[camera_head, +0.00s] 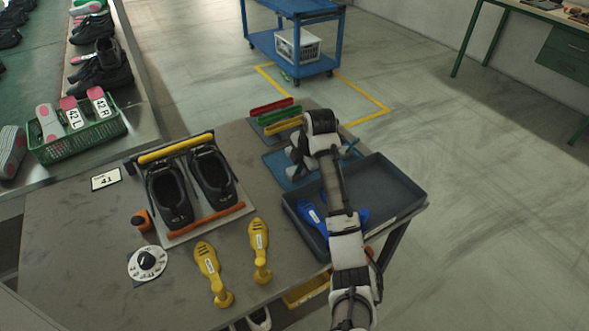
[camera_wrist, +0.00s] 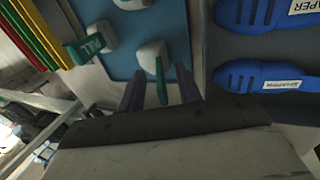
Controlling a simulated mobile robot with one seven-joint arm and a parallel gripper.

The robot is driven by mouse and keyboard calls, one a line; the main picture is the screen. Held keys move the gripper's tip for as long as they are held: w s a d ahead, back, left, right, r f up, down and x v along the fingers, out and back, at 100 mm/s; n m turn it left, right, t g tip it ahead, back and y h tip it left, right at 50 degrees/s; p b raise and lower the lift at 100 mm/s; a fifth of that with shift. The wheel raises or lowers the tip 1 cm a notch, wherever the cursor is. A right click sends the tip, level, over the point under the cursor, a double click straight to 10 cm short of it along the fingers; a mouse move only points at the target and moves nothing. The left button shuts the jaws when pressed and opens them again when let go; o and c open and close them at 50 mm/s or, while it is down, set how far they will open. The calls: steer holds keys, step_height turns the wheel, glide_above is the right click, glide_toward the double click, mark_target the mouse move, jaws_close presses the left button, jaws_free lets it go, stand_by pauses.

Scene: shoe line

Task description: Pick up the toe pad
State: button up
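A small grey-white piece with a green strip (camera_wrist: 152,58), which may be the toe pad, lies on a blue mat (camera_wrist: 162,13). My gripper (camera_wrist: 158,75) is open, and its two dark fingers show on either side of the green strip in the wrist view. I cannot tell whether the fingers reach down to it or touch it. A similar piece with a lettered green tab (camera_wrist: 93,42) lies to its left on the mat. In the head view, the blue mat (camera_head: 275,161) is partly hidden by my arm, and the fingertips are not clear there.
A dark tray (camera_head: 393,178) with blue shoe-shaped tools (camera_wrist: 262,77) borders the mat. Red, green and yellow bars (camera_head: 273,107) lie on its other side. A rack with two black shoes (camera_head: 168,193), two yellow tools (camera_head: 259,248) and a white dial (camera_head: 147,262) occupy the table's left.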

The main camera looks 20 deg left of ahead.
steer(key=shift+a+f, duration=0.1)
steer(key=shift+f, duration=0.2)
jaws_close()
steer(key=shift+r, duration=0.1)
